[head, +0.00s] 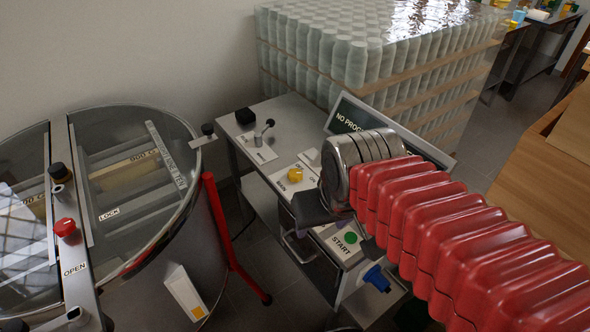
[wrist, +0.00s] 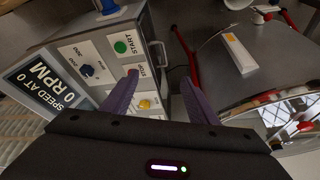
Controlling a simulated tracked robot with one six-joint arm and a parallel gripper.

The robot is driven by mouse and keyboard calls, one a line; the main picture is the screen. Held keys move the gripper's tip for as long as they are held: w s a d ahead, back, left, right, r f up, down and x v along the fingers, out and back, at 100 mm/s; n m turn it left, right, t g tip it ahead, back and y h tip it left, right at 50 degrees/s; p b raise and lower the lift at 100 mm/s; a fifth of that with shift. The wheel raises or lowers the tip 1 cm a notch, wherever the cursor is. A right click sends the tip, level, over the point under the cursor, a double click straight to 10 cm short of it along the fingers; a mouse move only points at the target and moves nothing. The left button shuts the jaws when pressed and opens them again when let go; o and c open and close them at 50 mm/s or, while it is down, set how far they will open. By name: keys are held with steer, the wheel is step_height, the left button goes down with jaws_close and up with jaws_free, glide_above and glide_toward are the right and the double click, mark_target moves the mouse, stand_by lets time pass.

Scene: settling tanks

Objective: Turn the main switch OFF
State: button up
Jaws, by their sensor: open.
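The main switch is a yellow knob (head: 295,174) on a white plate marked MAIN, on the grey control cabinet. In the wrist view the yellow knob (wrist: 145,104) shows close to the left finger. Which way the knob points is too small to tell. My gripper (head: 338,230) is open and empty, over the front part of the cabinet, to the right of and nearer than the knob. In the wrist view my gripper's (wrist: 159,77) two purple-grey fingers are apart, with nothing between them. My wrist hides part of the panel in the head view.
A black-knobbed lever (head: 268,124) stands behind. A glass-lidded tank (head: 130,190) with red legs stands left; wrapped bottles (head: 340,55) stand behind.

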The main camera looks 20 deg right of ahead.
steer(key=w+d+f+m+g, duration=0.1)
steer(key=w+m+g, duration=0.1)
steer(key=w, duration=1.1)
steer(key=m+g, duration=0.2)
steer(key=m, duration=0.9)
glide_above(295, 173)
steer(key=shift+f, duration=0.1)
steer(key=shift+f, duration=0.1)
step_height(295, 173, down, 14)
steer(key=shift+r, duration=0.15)
steer(key=shift+c, duration=0.5)
steer(key=c, duration=0.9)
